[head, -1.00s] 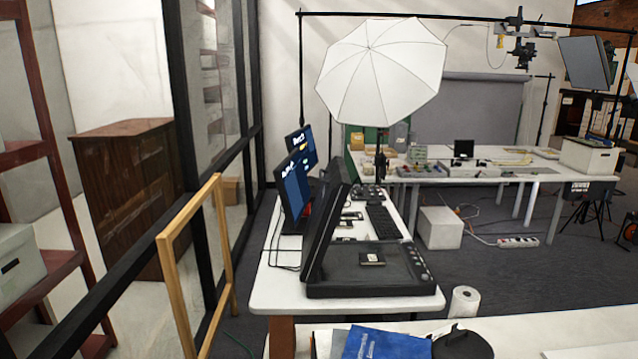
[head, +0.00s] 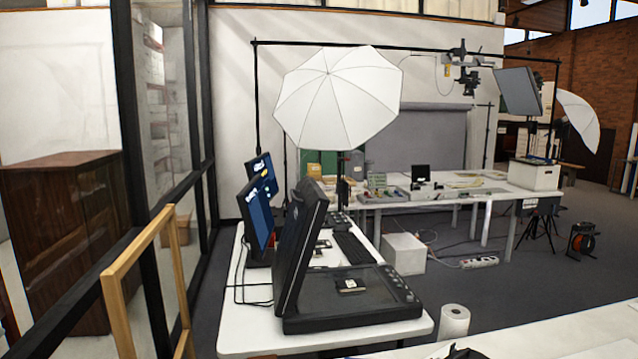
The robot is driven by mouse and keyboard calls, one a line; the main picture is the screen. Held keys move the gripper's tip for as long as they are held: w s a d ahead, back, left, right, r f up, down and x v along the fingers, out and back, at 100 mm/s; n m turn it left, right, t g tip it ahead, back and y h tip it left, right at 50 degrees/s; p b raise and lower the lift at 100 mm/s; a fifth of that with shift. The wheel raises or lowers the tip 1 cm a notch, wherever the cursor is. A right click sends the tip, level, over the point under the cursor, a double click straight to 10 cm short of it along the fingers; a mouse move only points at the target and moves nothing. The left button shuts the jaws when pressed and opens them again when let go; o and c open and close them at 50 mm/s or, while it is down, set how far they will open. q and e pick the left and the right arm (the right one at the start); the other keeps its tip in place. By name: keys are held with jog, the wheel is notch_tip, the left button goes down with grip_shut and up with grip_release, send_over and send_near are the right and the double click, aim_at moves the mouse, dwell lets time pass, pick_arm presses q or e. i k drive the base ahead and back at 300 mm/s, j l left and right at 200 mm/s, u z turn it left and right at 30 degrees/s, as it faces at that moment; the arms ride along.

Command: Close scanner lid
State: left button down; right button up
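The flatbed scanner (head: 350,300) is black and lies at the near end of the white desk. Its lid (head: 302,245) stands open, steeply raised and hinged along the left side of the bed. A small dark item with a pale label (head: 350,285) lies on the scanner bed. Buttons run along the bed's right edge. Neither of my grippers is in view, and nothing touches the lid's visible edges.
Monitors (head: 260,215) stand behind the lid, with a keyboard (head: 352,247) beyond the bed. A wooden frame (head: 145,260) stands left of the desk. A white roll (head: 454,320) stands at the right, near a pale table (head: 560,335). Grey floor is open to the right.

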aim_at(308, 207)
jog(key=i+j+z, duration=0.15)
jog(key=j+z, duration=0.5)
jog(key=j, duration=0.15)
jog(key=i+j+z, duration=0.15)
jog(key=j+z, duration=0.5)
jog(key=i+j+z, duration=0.1)
jog(key=j+z, duration=0.2)
jog(key=i+j+z, duration=0.2)
jog(key=j, duration=0.35)
jog(key=j+z, duration=0.2)
jog(key=j, duration=0.9)
jog(key=i+j, duration=0.15)
jog(key=j, duration=0.35)
